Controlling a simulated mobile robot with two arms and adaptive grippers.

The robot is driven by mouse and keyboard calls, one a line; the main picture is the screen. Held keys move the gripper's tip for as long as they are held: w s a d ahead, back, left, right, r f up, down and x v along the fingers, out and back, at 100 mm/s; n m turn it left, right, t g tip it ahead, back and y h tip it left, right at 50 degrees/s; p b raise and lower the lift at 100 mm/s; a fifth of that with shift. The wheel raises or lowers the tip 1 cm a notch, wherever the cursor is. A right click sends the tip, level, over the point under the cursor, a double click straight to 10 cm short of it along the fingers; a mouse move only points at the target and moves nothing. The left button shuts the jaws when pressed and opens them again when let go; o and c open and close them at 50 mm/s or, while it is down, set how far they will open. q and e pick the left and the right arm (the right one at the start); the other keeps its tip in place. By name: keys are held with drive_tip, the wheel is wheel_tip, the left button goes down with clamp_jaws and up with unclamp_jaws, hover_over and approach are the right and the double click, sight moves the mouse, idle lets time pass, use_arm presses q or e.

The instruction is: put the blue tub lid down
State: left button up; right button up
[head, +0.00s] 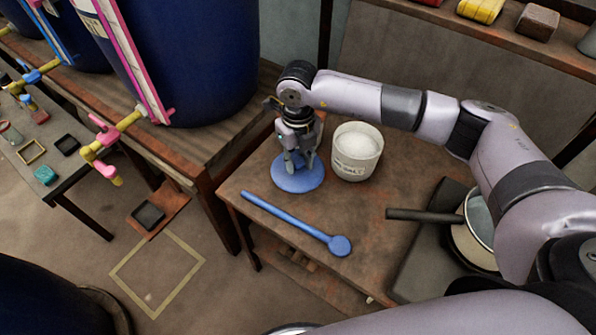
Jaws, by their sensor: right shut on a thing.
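The blue tub lid (310,183) is a round disc at the back left of the brown wooden table. My right gripper (299,168) points down over the lid's middle and is shut on it. The lid looks level and at or close to the tabletop; I cannot tell whether it touches the wood. The fingers hide the grip point. A white tub (352,172) with white contents stands open just right of the lid. My left gripper is not in view.
A blue long-handled paddle (300,222) lies in front of the lid. A saucepan (466,243) stands on a dark slab at the right of the table (396,182). Large dark blue vats (205,60) with a pink-valved tap (92,150) stand at the left.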

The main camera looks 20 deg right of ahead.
sight(298, 173)
wheel_tip(298, 173, down, 6)
drive_tip(key=shift+r, duration=0.25)
drive_tip(key=shift+f, duration=0.1)
drive_tip(key=shift+f, duration=0.1)
drive_tip(key=o, duration=1)
drive_tip(key=shift+r, duration=0.3)
wheel_tip(298, 173, up, 12)
drive_tip(key=shift+f, duration=0.15)
